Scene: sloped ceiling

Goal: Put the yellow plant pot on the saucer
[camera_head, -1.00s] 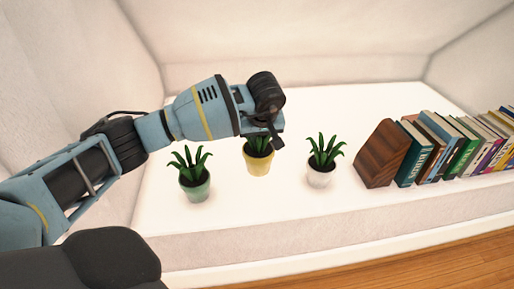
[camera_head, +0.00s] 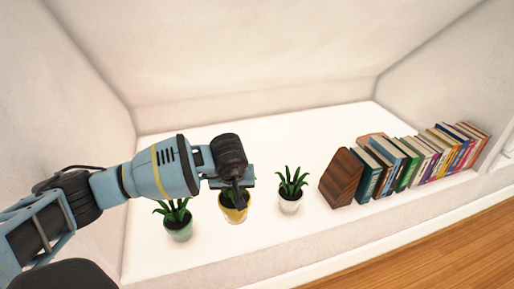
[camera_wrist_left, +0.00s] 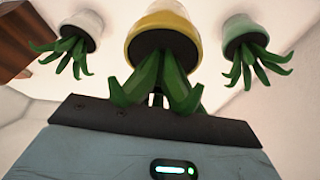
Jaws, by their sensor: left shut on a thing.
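The yellow plant pot (camera_head: 235,215) stands upright between the green and white pots in the head view, its top partly covered by my left gripper (camera_head: 240,193). In the left wrist view the yellow pot (camera_wrist_left: 163,28) appears upside down at the top centre, its green leaves reaching down to the gripper edge. My left gripper is shut on the yellow pot's plant; the fingertips are hard to make out. Whether the pot touches the white surface is unclear. A pinkish-tan rim (camera_head: 371,137), possibly the saucer, shows behind the wooden bookend, mostly hidden. My right gripper is not in view.
A green pot (camera_head: 179,231) stands close on the left and a white pot (camera_head: 290,205) on the right. A wooden bookend (camera_head: 341,178) and a row of books (camera_head: 412,165) fill the right. The white surface (camera_head: 290,135) behind the pots is clear.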

